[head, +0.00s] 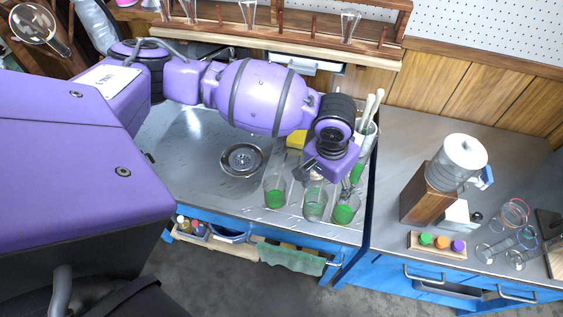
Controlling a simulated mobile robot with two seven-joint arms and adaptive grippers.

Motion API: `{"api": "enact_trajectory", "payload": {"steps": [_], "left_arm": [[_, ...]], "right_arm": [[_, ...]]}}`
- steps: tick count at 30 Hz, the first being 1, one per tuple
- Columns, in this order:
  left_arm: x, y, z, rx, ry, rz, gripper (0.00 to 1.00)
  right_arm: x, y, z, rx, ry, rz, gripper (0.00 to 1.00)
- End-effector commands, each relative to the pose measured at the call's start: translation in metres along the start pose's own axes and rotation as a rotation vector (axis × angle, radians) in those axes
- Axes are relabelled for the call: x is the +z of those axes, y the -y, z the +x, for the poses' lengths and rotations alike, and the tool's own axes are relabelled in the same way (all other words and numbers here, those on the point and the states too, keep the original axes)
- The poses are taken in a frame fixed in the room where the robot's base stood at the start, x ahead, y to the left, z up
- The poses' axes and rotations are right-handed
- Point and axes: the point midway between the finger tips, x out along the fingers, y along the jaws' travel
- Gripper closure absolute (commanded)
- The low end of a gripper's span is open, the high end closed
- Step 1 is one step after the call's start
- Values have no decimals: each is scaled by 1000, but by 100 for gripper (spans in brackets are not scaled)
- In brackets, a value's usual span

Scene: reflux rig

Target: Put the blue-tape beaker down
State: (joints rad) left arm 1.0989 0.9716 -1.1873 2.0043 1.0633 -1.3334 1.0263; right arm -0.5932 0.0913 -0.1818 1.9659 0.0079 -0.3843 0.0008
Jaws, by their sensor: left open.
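My left gripper (331,178) reaches in from the left over the right part of the sink counter. It is open and points down among a group of glass beakers. A beaker with green contents (275,193) stands to its left. A paler beaker (315,205) stands just below the gripper in the picture, with another green beaker (346,210) to its right. A further green patch shows behind the gripper, partly hidden by it. I cannot make out blue tape on any beaker. Whether a finger touches a beaker is unclear. My right gripper is out of view.
The steel sink basin (190,150) with its drain (241,159) lies left of the beakers. A yellow sponge (296,139) and a container of white pestle-like tools (369,128) stand behind. The right counter (400,140) holds a wooden stand, a jug and glassware.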

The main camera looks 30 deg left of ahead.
Motion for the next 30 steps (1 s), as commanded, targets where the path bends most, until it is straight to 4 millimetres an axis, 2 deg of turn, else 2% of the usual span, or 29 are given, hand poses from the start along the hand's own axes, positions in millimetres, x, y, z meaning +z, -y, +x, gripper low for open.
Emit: {"api": "enact_trajectory", "payload": {"steps": [1,4,8,15,23,30], "left_arm": [[11,2,2,-17,46,-53,36],[23,9,1,-51,93,-148,36],[24,11,14,-58,94,-182,36],[28,12,56,-55,93,-180,36],[29,14,75,-56,90,-178,36],[31,16,110,-55,88,-177,36]], "right_arm": [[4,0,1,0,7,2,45],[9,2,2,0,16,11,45],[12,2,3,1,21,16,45],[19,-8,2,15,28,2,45],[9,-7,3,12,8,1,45],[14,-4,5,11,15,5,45]]}}
